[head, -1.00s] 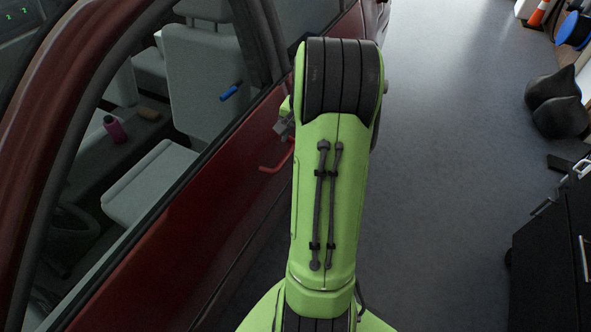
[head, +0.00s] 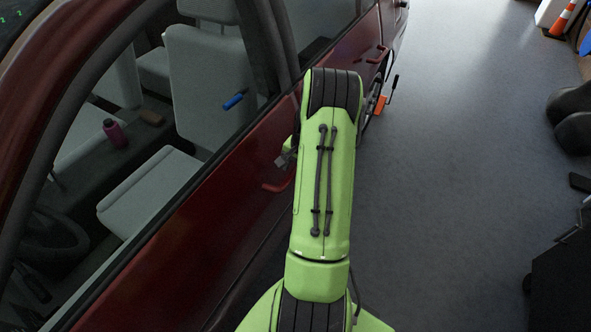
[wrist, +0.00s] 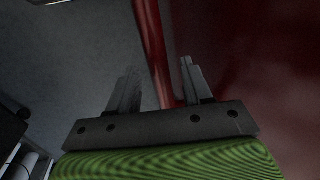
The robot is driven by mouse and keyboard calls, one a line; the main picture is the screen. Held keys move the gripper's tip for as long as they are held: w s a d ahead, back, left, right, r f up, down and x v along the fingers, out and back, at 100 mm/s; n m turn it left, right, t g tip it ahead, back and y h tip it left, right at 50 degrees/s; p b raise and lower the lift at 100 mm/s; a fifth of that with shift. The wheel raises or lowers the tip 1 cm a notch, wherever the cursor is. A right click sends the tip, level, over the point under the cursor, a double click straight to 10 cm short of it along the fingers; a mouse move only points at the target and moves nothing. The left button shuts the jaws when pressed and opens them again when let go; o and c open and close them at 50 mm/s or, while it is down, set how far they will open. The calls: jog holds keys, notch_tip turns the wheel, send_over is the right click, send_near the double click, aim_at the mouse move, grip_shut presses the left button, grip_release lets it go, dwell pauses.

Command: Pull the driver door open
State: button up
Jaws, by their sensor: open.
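The dark red driver door (head: 190,240) is on the left of the head view, in line with the car body as far as I can see. Its bright red handle (head: 277,187) sticks out from the outer face. My gripper (head: 287,152) is beside the door, just beyond the visible part of the handle and partly hidden by my green arm. In the wrist view my gripper (wrist: 158,66) has its two fingers apart. A red bar, which looks like the handle (wrist: 153,45), runs between them. I cannot tell whether they touch it.
The rear door handle (head: 378,54) is farther along the car. An orange jack (head: 381,104) with a black lever stands by the rear wheel. A black cabinet (head: 562,285) and a traffic cone (head: 562,18) are on the right. The grey floor between is clear.

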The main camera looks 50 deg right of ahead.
jog(key=shift+c, duration=0.3)
grip_shut()
jog(key=shift+s, duration=0.1)
